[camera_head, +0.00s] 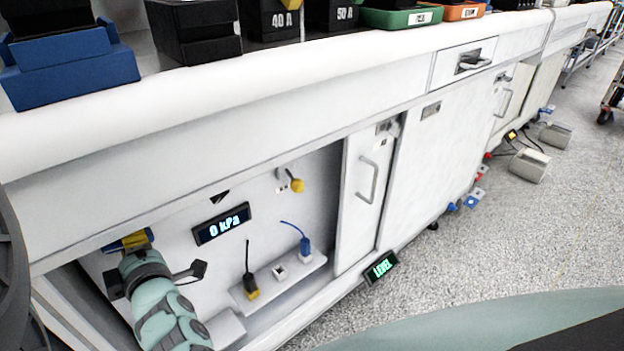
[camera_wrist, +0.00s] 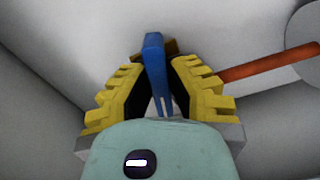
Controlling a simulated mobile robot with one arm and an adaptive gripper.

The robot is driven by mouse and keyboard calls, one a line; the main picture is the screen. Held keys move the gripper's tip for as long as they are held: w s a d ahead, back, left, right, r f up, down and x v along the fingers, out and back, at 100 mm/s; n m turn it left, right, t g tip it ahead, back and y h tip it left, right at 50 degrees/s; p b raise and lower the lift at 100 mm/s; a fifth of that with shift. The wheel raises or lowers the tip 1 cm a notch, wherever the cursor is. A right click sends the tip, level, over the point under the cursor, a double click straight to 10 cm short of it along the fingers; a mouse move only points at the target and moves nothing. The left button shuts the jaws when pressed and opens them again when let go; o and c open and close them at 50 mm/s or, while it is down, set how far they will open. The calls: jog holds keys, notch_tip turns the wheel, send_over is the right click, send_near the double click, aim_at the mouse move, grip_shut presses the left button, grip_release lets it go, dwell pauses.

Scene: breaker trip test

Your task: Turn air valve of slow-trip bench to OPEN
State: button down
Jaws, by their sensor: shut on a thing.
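In the wrist view, the air valve's blue lever (camera_wrist: 155,58) stands between the two yellow ribbed fingers of my gripper (camera_wrist: 157,68). The fingers are shut on it. A small brown part (camera_wrist: 173,46) shows behind the lever. In the head view, my gripper (camera_head: 128,242) is at the left inside the open bench bay, with its yellow fingers and a bit of blue showing. The arm hides most of the valve there. No OPEN mark can be read. The display (camera_head: 222,224) on the bay's back panel reads 0 kPa.
An orange-red pipe (camera_wrist: 270,65) runs to the right of my fingers. In the bay are a yellow knob (camera_head: 297,186), a yellow plug (camera_head: 250,288) and a blue plug (camera_head: 304,245) near a white ledge. A LEVEL display (camera_head: 380,267) sits low at the bay's right. The worktop (camera_head: 300,62) overhangs the bay.

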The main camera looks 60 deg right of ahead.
jog(key=m+p, duration=0.3)
jog(key=shift+m, duration=0.3)
jog(key=m+p, duration=0.2)
jog(key=m, duration=0.1)
jog(key=shift+a+f+m, duration=0.1)
jog(key=shift+m, duration=0.2)
jog(key=m+p, duration=0.2)
jog(key=m, duration=0.1)
jog(key=shift+w+f+m, duration=0.1)
jog(key=shift+m, duration=0.3)
jog(key=shift+a+f+m+p, duration=0.15)
jog(key=shift+m+p, duration=0.3)
jog(key=shift+m, duration=1.55)
jog(key=c, duration=0.9)
grip_release()
jog(key=shift+w, duration=0.1)
jog(key=shift+c, duration=0.2)
jog(key=shift+s, duration=0.2)
